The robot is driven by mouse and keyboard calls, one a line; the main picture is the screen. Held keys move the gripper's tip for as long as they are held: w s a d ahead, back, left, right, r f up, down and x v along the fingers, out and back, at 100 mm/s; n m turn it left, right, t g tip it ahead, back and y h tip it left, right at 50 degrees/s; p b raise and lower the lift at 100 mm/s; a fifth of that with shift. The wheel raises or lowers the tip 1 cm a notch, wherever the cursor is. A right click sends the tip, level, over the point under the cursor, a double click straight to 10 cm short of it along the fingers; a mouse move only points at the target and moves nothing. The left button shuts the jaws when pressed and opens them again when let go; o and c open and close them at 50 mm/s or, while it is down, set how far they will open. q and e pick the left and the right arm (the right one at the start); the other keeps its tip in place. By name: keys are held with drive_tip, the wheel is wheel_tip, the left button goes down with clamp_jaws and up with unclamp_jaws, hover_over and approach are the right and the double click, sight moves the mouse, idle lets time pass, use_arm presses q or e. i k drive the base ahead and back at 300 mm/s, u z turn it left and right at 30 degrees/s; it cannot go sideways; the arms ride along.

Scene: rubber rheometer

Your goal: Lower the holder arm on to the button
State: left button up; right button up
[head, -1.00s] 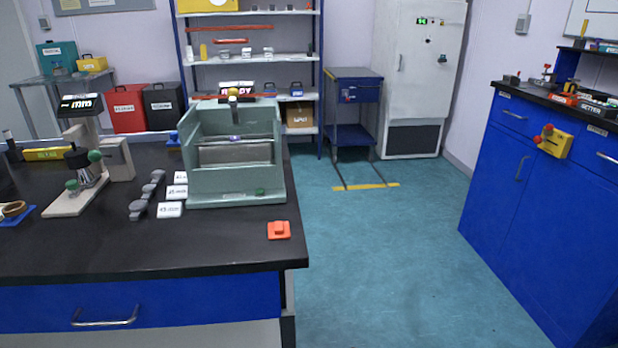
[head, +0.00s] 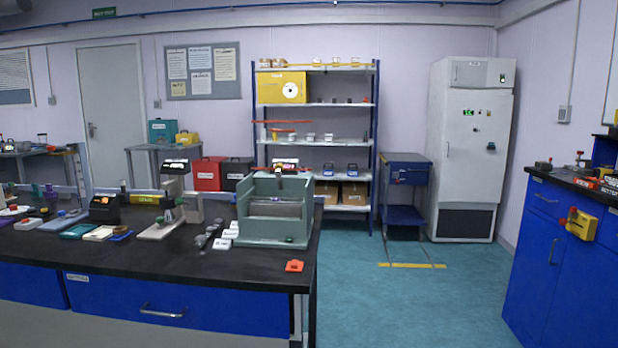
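A grey-green open-fronted machine (head: 273,241) stands near the right end of the black bench. A dark-topped upright part (head: 279,170) rises behind its back wall. I cannot tell whether this is the holder arm. To its left is a stand with a pale base (head: 163,228) and green knobs, with a dark-topped head (head: 175,165) behind it. A small orange-red block (head: 294,266) lies alone near the bench's front right corner. I cannot tell which part is the button. Neither of my grippers is in view.
The black bench (head: 215,271) has clear room along its front edge. White labelled cards (head: 222,243) and small grey pieces lie left of the machine. Floor (head: 400,300) is open between the bench and the blue cabinet (head: 545,250). Shelves (head: 335,140) stand behind.

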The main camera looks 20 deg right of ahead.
sight(279, 167)
drive_tip(key=z, duration=1.35)
drive_tip(key=i, duration=4.4)
drive_tip(key=u, duration=3.6)
drive_tip(key=i, duration=0.5)
drive_tip(key=z, duration=0.65)
drive_tip(key=k, duration=0.85)
drive_tip(key=u, duration=0.1)
